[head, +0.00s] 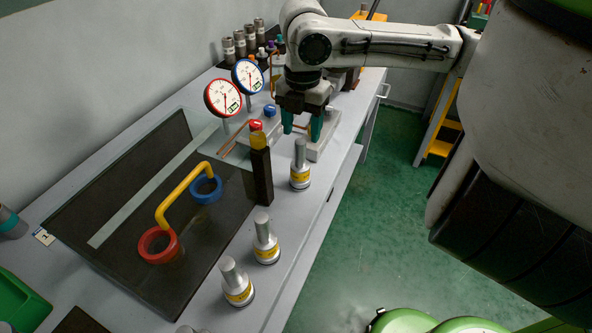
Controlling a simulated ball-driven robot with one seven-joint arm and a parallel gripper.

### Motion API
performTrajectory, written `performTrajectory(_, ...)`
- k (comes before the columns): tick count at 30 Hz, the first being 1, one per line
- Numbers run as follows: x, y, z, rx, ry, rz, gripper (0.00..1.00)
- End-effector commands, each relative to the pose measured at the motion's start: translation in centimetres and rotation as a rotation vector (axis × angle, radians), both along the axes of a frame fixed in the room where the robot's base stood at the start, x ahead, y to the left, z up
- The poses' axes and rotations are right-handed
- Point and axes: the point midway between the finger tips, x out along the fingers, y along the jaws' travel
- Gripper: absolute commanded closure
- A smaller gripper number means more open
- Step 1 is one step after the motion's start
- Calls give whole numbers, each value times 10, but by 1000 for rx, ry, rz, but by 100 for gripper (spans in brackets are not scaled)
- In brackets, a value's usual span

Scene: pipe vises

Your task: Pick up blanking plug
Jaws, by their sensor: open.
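My gripper (302,124) hangs fingers-down over the far part of the bench, its two teal fingers apart with nothing visible between them. No piece is clearly marked as the blanking plug, and I cannot tell which one it is. Small capped pieces stand close left of the gripper: a blue cap (269,110) and a red cap (256,125). Silver knobbed pieces with yellow bands stand upright along the bench's right side: one (300,178) nearest the gripper, another (266,247) nearer me, and a third (237,290) nearer still.
A dark upright post (261,176) with a yellow top stands left of the nearest silver piece. Red-rimmed (222,99) and blue-rimmed (247,77) gauges stand near the gripper. A yellow bent pipe (183,194) joins red and blue rings on the dark mat (110,190).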

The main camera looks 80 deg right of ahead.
Motion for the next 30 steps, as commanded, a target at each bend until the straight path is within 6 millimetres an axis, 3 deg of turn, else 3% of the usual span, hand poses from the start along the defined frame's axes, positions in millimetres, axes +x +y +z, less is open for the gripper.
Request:
performTrajectory(8,0,1,-23,1,1,0,43)
performTrajectory(18,2,3,-65,0,0,0,43)
performTrajectory(26,2,3,-68,0,0,0,43)
performTrajectory(30,2,3,-68,0,0,0,55)
